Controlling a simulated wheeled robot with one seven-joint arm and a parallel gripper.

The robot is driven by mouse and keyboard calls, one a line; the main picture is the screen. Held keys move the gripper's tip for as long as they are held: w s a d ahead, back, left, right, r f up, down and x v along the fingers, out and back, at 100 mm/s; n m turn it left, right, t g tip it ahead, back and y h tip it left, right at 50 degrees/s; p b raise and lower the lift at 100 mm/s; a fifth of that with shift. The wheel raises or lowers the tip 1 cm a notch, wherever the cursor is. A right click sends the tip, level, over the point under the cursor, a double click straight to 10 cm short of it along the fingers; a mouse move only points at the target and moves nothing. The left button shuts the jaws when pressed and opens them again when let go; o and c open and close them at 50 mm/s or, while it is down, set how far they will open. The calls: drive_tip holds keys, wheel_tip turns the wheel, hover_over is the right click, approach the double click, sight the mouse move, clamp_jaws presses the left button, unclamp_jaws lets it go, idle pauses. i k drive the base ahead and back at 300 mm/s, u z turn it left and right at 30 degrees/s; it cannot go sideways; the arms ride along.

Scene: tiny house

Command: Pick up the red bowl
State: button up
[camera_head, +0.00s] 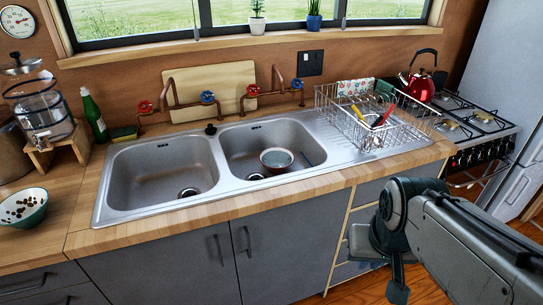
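A bowl (277,160) with a reddish rim and outer side and a pale grey-blue inside sits in the right basin of the double sink (225,185). It stands upright near the drain, close to the basin's front. My gripper (385,268) hangs at the lower right, in front of the drawers and below the counter edge. It is well apart from the bowl, to its right and nearer to me. Its fingers point down and are partly hidden, so I cannot tell how far apart they are.
A wire dish rack (375,118) stands right of the sink. Pipe taps (208,98) rise behind the basins. A teal bowl (23,207) is on the left counter; a red kettle (417,86) is on the stove.

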sight(274, 169)
drive_tip(key=u, duration=0.45)
drive_tip(key=i, duration=1)
